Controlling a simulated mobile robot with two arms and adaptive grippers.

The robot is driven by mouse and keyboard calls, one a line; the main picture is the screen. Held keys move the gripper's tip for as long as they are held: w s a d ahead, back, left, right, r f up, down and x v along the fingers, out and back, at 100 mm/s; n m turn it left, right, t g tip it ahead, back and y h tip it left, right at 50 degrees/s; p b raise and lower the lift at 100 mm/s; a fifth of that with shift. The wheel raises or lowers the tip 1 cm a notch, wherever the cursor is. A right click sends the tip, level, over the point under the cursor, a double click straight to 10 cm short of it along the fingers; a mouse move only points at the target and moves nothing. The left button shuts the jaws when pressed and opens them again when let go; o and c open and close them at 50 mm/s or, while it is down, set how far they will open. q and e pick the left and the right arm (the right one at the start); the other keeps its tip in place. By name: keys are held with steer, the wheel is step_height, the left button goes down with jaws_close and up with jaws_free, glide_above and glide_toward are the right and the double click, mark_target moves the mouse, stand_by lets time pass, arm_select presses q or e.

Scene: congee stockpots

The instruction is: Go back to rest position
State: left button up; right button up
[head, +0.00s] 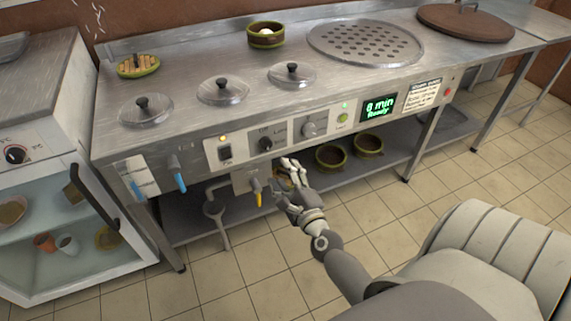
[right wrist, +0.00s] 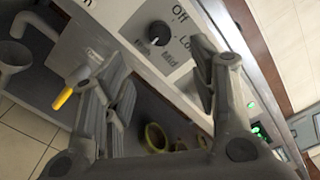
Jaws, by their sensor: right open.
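My right gripper (head: 290,180) is open and empty in front of the steel counter's control panel (head: 290,133). It is below a black knob (head: 266,144) and beside a yellow-handled tap (head: 257,192). In the right wrist view the open fingers of my right gripper (right wrist: 165,95) frame the panel, with the black knob (right wrist: 160,33) marked Off, Low and Mid between them and the yellow tap handle (right wrist: 63,98) to the left. A gap shows between the fingers and the knob. My left gripper is not in view.
Lidded pots (head: 223,90) are set in the counter (head: 190,65). A bowl (head: 266,36) and a perforated plate (head: 365,42) lie behind. Bowls (head: 331,157) stand on the lower shelf. A glass-door cabinet (head: 60,215) is at left. The tiled floor (head: 450,195) is open at right.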

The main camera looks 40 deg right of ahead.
steer(key=shift+s, duration=0.15)
stand_by(0.4)
